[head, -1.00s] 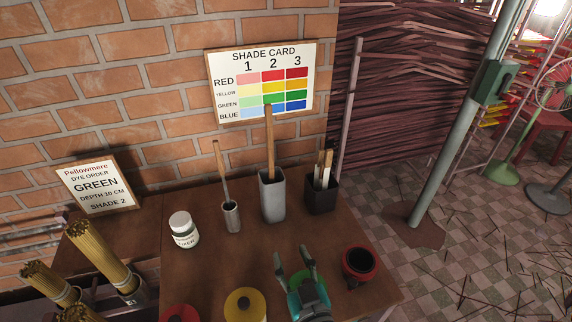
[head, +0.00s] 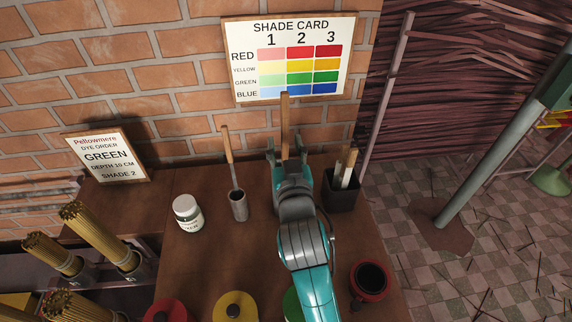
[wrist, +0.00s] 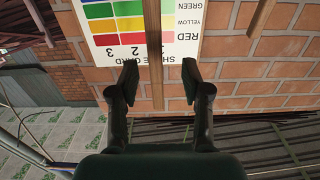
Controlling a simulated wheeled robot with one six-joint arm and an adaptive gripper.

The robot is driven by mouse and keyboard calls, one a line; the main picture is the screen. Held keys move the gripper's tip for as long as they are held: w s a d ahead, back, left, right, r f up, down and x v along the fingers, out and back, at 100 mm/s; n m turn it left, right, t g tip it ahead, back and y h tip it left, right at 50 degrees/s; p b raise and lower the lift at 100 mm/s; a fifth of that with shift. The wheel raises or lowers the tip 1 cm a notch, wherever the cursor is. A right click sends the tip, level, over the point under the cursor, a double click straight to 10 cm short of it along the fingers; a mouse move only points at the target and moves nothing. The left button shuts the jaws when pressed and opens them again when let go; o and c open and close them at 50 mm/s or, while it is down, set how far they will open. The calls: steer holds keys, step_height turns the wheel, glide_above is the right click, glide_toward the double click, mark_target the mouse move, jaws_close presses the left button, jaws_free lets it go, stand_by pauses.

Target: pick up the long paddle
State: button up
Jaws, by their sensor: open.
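The long paddle (head: 285,110) stands upright, its wooden handle rising in front of the shade card. Its lower part and the tall grey holder seen earlier are hidden behind my arm in the head view. My gripper (head: 287,148) is open, with a finger on either side of the handle.
A shorter paddle (head: 229,155) leans in a small grey cup (head: 238,206) to the left. A black holder (head: 342,192) with several tools stands close on the right. A white jar (head: 187,212), red pot (head: 369,281) and yellow-lidded pot (head: 235,306) are nearby. The shade card (head: 290,58) is behind.

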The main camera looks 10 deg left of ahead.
mark_target(285, 134)
steer(key=shift+d+f+x, duration=0.1)
steer(key=shift+d+x, duration=0.05)
steer(key=shift+x, duration=1.25)
steer(key=shift+d+f+x, duration=0.1)
steer(key=shift+f+x, duration=0.05)
steer(key=shift+x, duration=1.25)
jaws_close()
